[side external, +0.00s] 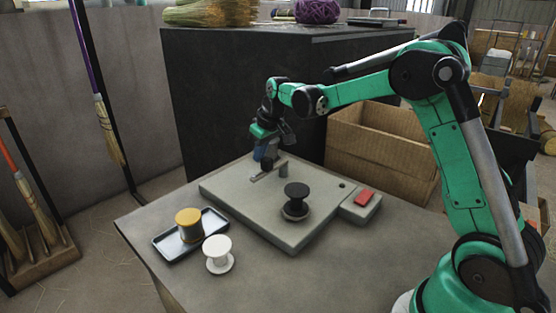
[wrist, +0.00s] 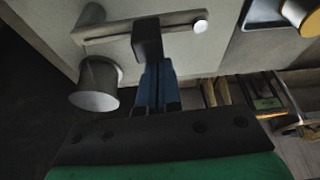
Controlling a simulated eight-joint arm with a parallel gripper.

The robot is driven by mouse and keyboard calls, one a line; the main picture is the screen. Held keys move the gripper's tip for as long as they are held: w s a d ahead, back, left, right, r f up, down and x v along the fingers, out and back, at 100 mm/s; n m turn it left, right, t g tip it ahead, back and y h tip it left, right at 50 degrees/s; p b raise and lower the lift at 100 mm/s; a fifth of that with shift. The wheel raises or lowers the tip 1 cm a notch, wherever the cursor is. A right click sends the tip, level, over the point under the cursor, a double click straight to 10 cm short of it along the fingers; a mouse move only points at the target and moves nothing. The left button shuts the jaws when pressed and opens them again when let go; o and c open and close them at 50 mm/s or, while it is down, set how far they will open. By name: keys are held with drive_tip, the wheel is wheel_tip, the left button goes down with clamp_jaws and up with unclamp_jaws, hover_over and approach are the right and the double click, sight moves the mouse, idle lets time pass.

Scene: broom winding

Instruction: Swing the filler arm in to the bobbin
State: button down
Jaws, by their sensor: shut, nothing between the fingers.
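The filler arm (side external: 262,174) is a thin metal bar on the far left part of the grey machine base (side external: 250,205). In the wrist view the filler arm (wrist: 112,34) runs across the upper part, with a pale round end at its right and a dark block over its middle. The black bobbin (side external: 296,196) stands upright on the base, apart from the arm. My gripper (side external: 268,163) is low at the arm; its blue fingers (wrist: 158,85) are shut and empty, pointing at the dark block. I cannot tell if they touch it.
A short grey post (side external: 283,170) stands beside the filler arm. A red button (side external: 365,197) is on the base's right side. A tray (side external: 164,247) with a yellow spool (side external: 189,226) and a white spool (side external: 218,254) are at the front left. A cardboard box (side external: 375,150) is behind.

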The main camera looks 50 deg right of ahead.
sight(268, 164)
drive_tip(key=shift+s+n, duration=0.25)
drive_tip(key=shift+n, duration=0.15)
drive_tip(key=shift+s+n+y, duration=0.5)
drive_tip(key=shift+s+n, duration=0.15)
drive_tip(key=shift+n, duration=0.45)
drive_tip(key=n, duration=0.1)
drive_tip(key=s+n, duration=0.1)
drive_tip(key=shift+s+n+g+y, duration=0.25)
drive_tip(key=shift+n+g+y, duration=0.05)
drive_tip(key=shift+y, duration=0.1)
drive_tip(key=n, duration=0.1)
drive_tip(key=s+n, duration=0.1)
drive_tip(key=shift+s+d+n+g+y, duration=0.25)
drive_tip(key=shift+d+n+g+y, duration=0.05)
drive_tip(key=shift+d+n, duration=0.1)
drive_tip(key=shift+s+d, duration=0.1)
drive_tip(key=shift+s, duration=0.3)
drive_tip(key=w+a, duration=0.2)
drive_tip(key=a, duration=0.1)
drive_tip(key=shift+w+a+r, duration=0.1)
drive_tip(key=shift+w+r, duration=0.05)
drive_tip(key=shift+w, duration=0.25)
drive_tip(key=v, duration=1)
drive_tip(key=shift+d, duration=0.3)
